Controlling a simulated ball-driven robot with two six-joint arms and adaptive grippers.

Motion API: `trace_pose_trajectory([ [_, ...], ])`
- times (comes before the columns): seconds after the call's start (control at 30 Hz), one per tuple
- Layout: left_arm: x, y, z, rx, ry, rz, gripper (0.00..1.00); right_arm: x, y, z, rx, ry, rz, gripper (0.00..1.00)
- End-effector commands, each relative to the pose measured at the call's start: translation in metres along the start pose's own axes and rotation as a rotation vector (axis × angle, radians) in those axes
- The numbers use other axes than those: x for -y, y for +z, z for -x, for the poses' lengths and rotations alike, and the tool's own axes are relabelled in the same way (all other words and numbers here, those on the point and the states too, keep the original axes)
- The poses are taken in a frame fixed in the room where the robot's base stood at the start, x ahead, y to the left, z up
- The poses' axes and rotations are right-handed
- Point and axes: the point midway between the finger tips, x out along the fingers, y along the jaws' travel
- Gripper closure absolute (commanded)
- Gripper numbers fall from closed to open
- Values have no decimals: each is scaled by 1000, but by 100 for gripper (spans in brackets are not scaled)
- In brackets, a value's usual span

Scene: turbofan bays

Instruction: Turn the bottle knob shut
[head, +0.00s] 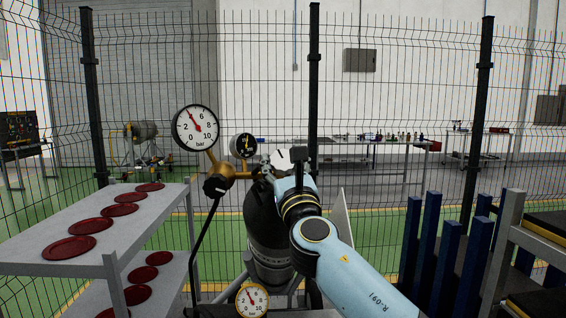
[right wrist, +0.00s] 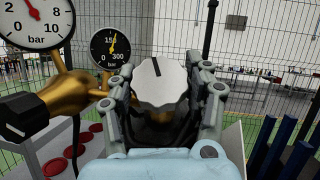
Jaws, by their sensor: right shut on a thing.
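The bottle knob (right wrist: 160,82) is a pale, ridged, round knob with a black mark near the top of its face. In the right wrist view it sits between the two fingers of my right gripper (right wrist: 161,88), which is shut on it. In the head view the knob (head: 283,158) shows its pale face behind my right gripper (head: 288,165). The dark gas bottle (head: 266,235) stands upright below, partly hidden by my right arm. A brass regulator (head: 238,170) with a black knob (head: 217,187) is to the left. My left gripper is not in view.
A large white gauge (head: 195,128) and a small black gauge (head: 244,145) sit on the regulator. Another gauge (head: 252,300) is low in front. A grey shelf (head: 100,240) with red discs stands left, blue posts (head: 446,260) right, and a wire fence behind.

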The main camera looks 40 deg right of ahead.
Motion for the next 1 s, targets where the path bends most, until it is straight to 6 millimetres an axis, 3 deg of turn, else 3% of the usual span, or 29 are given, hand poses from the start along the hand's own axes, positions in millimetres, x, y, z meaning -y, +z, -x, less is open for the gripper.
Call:
trace_pose_trajectory([
  [0.33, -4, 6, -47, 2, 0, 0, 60, -2, -4, 1, 3, -318, -135, 81],
  [0.73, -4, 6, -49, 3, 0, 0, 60, 0, 1, 0, 0, -376, -154, 81],
  [0.77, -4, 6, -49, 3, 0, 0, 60, 0, 1, 0, 1, -376, -154, 46],
  [0.93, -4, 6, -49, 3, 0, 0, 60, 0, 0, 0, 0, -375, -153, 24],
  [1.0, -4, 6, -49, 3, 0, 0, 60, 0, 0, 0, 0, -375, -153, 24],
])
